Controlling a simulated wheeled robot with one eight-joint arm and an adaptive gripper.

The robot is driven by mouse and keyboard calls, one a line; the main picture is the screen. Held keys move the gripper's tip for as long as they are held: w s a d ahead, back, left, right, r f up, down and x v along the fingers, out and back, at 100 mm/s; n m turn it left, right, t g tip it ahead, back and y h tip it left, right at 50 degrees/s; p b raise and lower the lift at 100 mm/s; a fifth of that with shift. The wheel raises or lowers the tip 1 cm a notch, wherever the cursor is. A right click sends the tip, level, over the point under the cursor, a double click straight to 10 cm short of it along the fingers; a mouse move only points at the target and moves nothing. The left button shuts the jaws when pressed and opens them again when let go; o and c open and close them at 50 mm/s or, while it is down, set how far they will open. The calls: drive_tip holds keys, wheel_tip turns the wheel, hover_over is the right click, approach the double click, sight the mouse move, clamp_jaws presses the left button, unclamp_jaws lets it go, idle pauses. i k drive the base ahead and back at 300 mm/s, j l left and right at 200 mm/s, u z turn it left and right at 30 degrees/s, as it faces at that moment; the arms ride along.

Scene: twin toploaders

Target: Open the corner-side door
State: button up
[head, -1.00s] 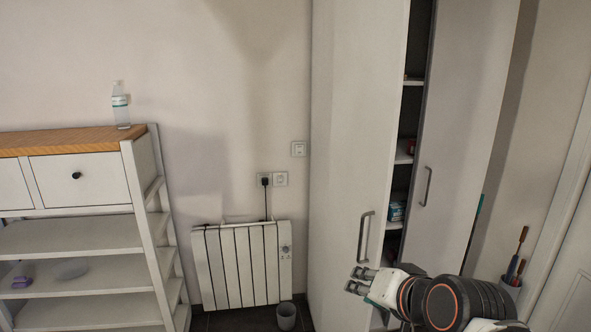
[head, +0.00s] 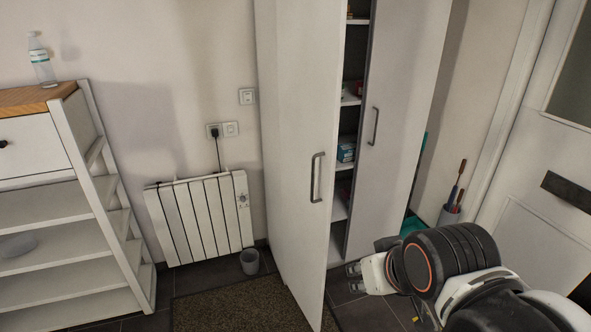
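A tall white cabinet stands in the middle, with two doors that each carry a dark bar handle. The left door (head: 292,140) is swung partly out toward me, with its handle (head: 316,178) near its free edge. The right door (head: 408,110), on the side toward the wall corner and white entrance door, has its handle (head: 375,126) near its left edge. Shelves (head: 350,100) show in the gap between the doors. My gripper (head: 354,277) is low, in front of the right door's lower part, apart from both handles. Its two fingers look parted and empty.
A white radiator (head: 200,220) and a small grey bin (head: 249,262) are left of the cabinet, near a brown mat (head: 235,305). A white shelf unit (head: 85,200) is at far left.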

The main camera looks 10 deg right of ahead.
sight(406, 38)
drive_tip(key=i+l+z, duration=0.15)
drive_tip(key=i+l, duration=0.25)
drive_tip(key=l, duration=0.2)
drive_tip(key=i+l+z, duration=0.15)
drive_tip(key=i+l, duration=0.25)
drive_tip(key=l, duration=0.1)
